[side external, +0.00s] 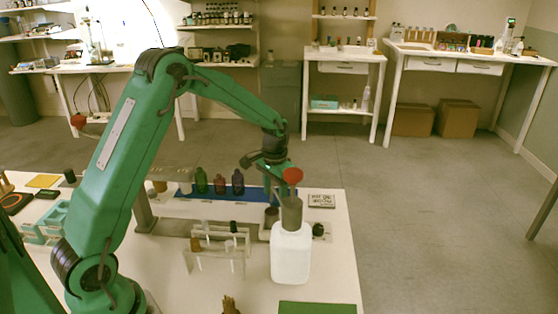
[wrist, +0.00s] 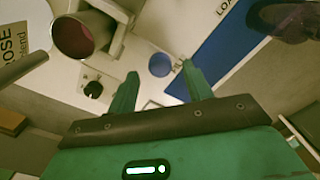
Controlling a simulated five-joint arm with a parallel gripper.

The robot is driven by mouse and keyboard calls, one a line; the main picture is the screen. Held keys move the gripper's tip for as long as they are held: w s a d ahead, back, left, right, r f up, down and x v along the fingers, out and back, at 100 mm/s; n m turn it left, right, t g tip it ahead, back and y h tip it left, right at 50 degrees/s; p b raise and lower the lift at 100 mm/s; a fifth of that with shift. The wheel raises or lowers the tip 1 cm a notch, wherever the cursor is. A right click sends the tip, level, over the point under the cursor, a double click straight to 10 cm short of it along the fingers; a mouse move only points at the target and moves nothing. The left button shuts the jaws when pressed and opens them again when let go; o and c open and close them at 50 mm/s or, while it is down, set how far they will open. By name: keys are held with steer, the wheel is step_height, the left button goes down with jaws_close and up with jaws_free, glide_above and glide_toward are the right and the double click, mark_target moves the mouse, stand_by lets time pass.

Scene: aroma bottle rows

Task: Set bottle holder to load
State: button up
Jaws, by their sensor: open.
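In the wrist view my gripper (wrist: 158,76) is open, its two green fingers apart with nothing between them. A blue disc (wrist: 161,65) lies on the pale surface beyond the fingertips. Part of a word starting "LOA" is printed on that surface beside a blue strip (wrist: 215,60). A pale fixture with a black knob (wrist: 93,90) is left of the fingers; a dark knob also shows in the side view (side external: 318,230). I cannot tell which part is the bottle holder. In the side view my wrist is above the bench's right part, and the fingertips are not clear.
In the side view, a white jug (side external: 291,258) with a grey cylinder (side external: 291,213) stands in front. Several dark bottles (side external: 220,184) stand along a blue strip (side external: 258,193). A clear rack (side external: 216,260) is left of the jug. A green mat (side external: 315,308) lies at the front edge.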

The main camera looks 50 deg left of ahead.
steer(key=shift+f, duration=1.1)
steer(key=shift+c, duration=0.2)
jaws_close()
steer(key=s+a, duration=0.7)
steer(key=a, duration=0.1)
steer(key=shift+s, duration=0.4)
steer(key=shift+d, duration=0.1)
steer(key=shift+o, duration=0.2)
jaws_free()
steer(key=shift+r, duration=0.1)
